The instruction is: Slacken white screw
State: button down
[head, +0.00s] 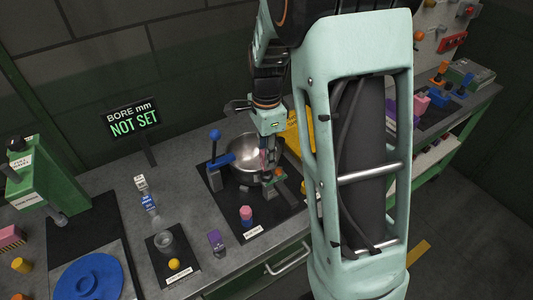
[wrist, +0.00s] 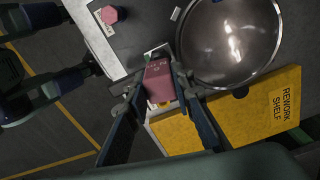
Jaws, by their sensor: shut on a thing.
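I cannot make out a white screw for certain in either view. My gripper (wrist: 160,88) is shut on a pink block (wrist: 158,80) with faint lettering on its face; a finger lies along each side of it. In the head view my gripper (head: 268,165) is beside the steel bowl (head: 245,150), over the dark mat, and partly hides what lies under it. The bowl also shows in the wrist view (wrist: 232,38), just right of the held block. A small pale piece (wrist: 175,14) lies near the bowl's rim.
A pink-topped piece (head: 246,213) stands on the mat's front part. A blue-handled lever (head: 215,150) stands left of the bowl. The yellow rework shelf (wrist: 255,105) is close to my gripper. A sign (head: 134,118) reads "BORE mm NOT SET".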

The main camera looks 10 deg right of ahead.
jog(key=shift+f, duration=0.15)
jog(key=n, duration=1.5)
jog(key=shift+n, duration=0.4)
jog(key=n, duration=0.5)
jog(key=shift+n, duration=0.3)
jog(key=shift+m, duration=0.8)
jog(key=shift+r+p, duration=0.75)
jog(key=shift+r, duration=0.3)
